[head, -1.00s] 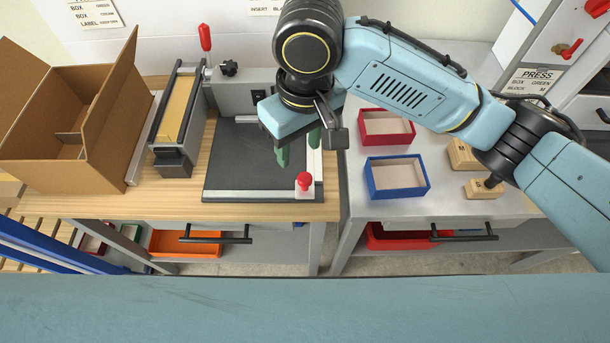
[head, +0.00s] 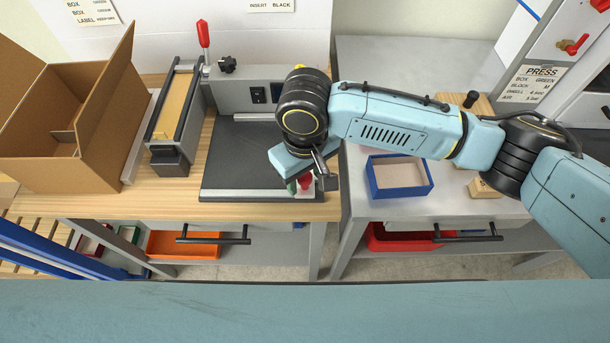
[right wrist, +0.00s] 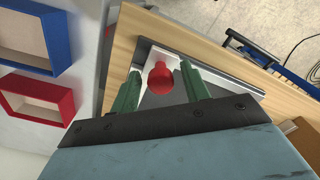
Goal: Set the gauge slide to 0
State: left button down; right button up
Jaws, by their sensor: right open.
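The gauge slide is a white piece with a red knob (right wrist: 160,78), at the near right corner of the dark board (head: 245,160). In the head view the red knob (head: 305,181) shows only partly beneath my right gripper (head: 303,186). In the right wrist view the green fingers of my right gripper (right wrist: 160,71) are open, one on each side of the knob. Whether they touch it I cannot tell. The scale marks are hidden or too small to read. My left gripper is not in view.
An open cardboard box (head: 60,130) and a tape-like roller unit (head: 175,120) stand left of the board. A grey housing with a switch (head: 258,95) stands behind it. A blue tray (head: 399,177) and a red tray (right wrist: 38,98) lie on the grey table to the right.

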jog(key=shift+f, duration=0.25)
grip_shut()
